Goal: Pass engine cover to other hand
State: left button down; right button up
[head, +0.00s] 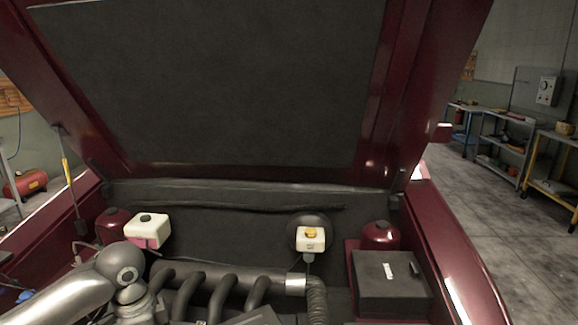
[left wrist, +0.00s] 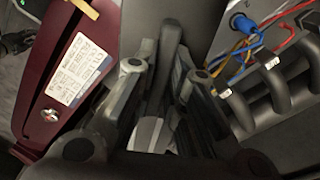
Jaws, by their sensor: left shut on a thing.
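The engine cover (left wrist: 200,22) appears in the left wrist view as a plain dark grey panel with a raised bar. My left gripper (left wrist: 167,70) is shut on this bar, with a finger on each side. In the head view my left arm comes in from the lower left over the engine bay, but its gripper is below the picture edge. A grey edge (head: 253,317) shows at the bottom of the head view; I cannot tell whether it is the cover. My right gripper is in neither view.
The raised hood (head: 215,80) stands over the engine bay. Curved dark intake pipes (head: 222,290) cross the bay. Coloured wires (left wrist: 265,30) lie near the cover.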

pick_arm(q)
jog(key=s+d+f+n+b, duration=0.1)
jog(key=s+d+n+b, duration=0.2)
jog(key=s+d+n, duration=0.4)
jog(key=shift+s+d+f+n, duration=0.25)
jog(key=shift+s+f+n, duration=0.15)
jog(key=shift+s+n, duration=1.9)
jog(key=shift+w+n, duration=0.4)
jog(key=shift+w, duration=0.05)
jog(key=w+d+r+n, duration=0.2)
jog(key=w+d+r, duration=0.1)
jog(key=w+r, duration=0.9)
jog(key=w+d+r+n, duration=0.2)
jog(key=w+r, duration=1)
jog(key=r, duration=0.7)
jog(key=shift+d, duration=0.5)
jog(key=shift+s+f, duration=0.1)
